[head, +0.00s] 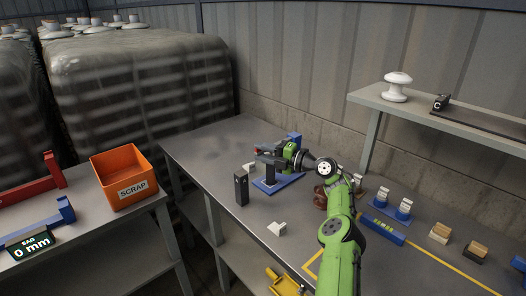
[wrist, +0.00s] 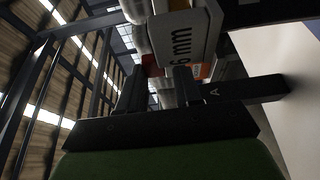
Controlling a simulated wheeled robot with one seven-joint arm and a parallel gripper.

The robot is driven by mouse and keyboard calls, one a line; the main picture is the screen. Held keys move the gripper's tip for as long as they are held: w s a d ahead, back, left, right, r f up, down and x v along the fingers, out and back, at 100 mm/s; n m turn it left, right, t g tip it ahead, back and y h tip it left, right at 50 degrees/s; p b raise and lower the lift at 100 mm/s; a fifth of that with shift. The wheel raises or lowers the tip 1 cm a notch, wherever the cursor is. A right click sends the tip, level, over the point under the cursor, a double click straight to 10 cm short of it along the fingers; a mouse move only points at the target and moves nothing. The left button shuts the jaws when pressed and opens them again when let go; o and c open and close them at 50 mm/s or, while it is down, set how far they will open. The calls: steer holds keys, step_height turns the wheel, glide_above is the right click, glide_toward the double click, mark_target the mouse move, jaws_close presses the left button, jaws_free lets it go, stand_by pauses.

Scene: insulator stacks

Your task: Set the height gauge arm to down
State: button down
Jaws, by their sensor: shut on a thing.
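The height gauge stands on the grey table, with a blue base (head: 266,188) and a blue upright (head: 295,138) behind my gripper. Its dark arm (head: 268,158) reaches left from my gripper, above the base. My gripper (head: 281,155) is at the gauge, shut on the gauge arm, and hides much of it. In the wrist view my two dark fingers (wrist: 158,88) point up the picture. A dark bar marked A (wrist: 250,91) runs right from them. A white block marked 6 mm (wrist: 187,42) shows beyond. The exact tilt of the arm is unclear.
A dark upright block (head: 241,187) stands left of the gauge, with a pale block (head: 277,228) in front. An orange scrap bin (head: 123,176) stands on the left table. Blue stands with white insulators (head: 404,207) are right of my arm. A shelf (head: 450,125) overhangs the back right.

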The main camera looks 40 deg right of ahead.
steer(key=shift+d+r, duration=0.1)
steer(key=shift+d, duration=0.05)
steer(key=c, duration=1)
jaws_free()
steer(key=shift+o, duration=0.2)
steer(key=p+v, duration=0.2)
steer(key=v, duration=1.3)
steer(key=shift+s, duration=0.4)
steer(key=shift+w+d, duration=0.1)
